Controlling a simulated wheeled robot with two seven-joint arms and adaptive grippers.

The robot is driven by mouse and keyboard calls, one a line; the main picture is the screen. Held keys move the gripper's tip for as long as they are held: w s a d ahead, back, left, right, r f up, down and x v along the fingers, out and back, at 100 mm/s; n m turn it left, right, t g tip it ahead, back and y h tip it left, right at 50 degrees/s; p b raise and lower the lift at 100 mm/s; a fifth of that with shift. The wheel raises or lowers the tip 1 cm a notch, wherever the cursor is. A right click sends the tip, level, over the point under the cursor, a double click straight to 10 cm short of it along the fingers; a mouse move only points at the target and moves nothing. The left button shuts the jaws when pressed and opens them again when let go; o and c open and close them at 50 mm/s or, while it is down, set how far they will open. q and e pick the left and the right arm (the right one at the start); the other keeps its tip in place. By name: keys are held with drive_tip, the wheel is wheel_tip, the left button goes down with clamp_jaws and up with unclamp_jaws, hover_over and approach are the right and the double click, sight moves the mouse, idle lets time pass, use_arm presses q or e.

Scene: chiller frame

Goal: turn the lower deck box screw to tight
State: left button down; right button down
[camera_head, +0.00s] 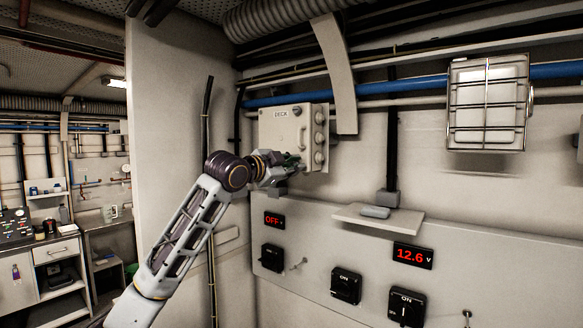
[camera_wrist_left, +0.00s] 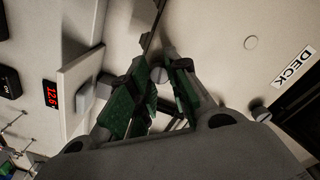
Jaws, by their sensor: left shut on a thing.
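The deck box (camera_head: 283,128) is a pale box on the wall with a DECK label. Its face also fills the right of the left wrist view (camera_wrist_left: 235,70). My left gripper (camera_head: 294,163) is at the lower part of the face. In the left wrist view its green-padded fingers (camera_wrist_left: 158,76) are closed in on the round, grey lower screw (camera_wrist_left: 159,75). In the head view the gripper hides this screw. An upper screw (camera_head: 297,111) shows near the label. How far the lower screw is turned cannot be told. My right gripper is not in view.
Several round fittings (camera_head: 320,137) stick out from the box's right side. A small shelf (camera_head: 400,221) with a grey object (camera_head: 375,212) juts out below right. Panel switches (camera_head: 346,286) and a red 12.6 V display (camera_head: 411,255) are lower. A caged lamp (camera_head: 487,105) hangs at right.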

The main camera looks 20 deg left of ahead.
use_arm(q)
drive_tip(key=shift+m, duration=1.2)
drive_tip(key=c, duration=1.3)
unclamp_jaws()
drive_tip(key=shift+d, duration=0.1)
drive_tip(key=shift+v, duration=6.1)
drive_tip(key=shift+d, duration=0.1)
